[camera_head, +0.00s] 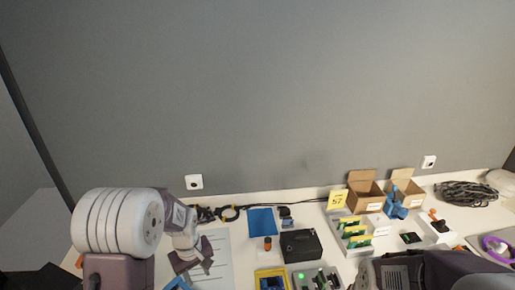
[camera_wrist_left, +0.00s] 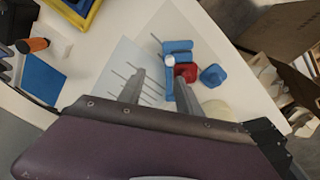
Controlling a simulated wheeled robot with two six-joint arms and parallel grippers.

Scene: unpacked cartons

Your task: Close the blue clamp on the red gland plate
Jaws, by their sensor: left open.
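In the left wrist view, the blue clamp (camera_wrist_left: 177,47) lies on the white table, with a red part (camera_wrist_left: 187,70), likely the gland plate, beside its blue body. A small pale round knob shows on the clamp, and another blue piece (camera_wrist_left: 212,75) lies to the right of the red. My left gripper (camera_wrist_left: 158,83) is open and empty. Its right finger overlaps the near side of the red part in the picture; contact cannot be told. In the head view my left gripper (camera_head: 195,262) is above a lined sheet, and a blue part (camera_head: 178,284) shows at the bottom edge. My right gripper's fingers do not show.
A lined white sheet (camera_head: 220,270) lies under the left gripper. A black box (camera_head: 300,246), a blue mat (camera_head: 262,221) and a yellow-framed tray (camera_head: 270,280) stand to its right. Open cartons (camera_head: 365,196) and coiled cable (camera_head: 466,193) are farther right. The wall closes the back.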

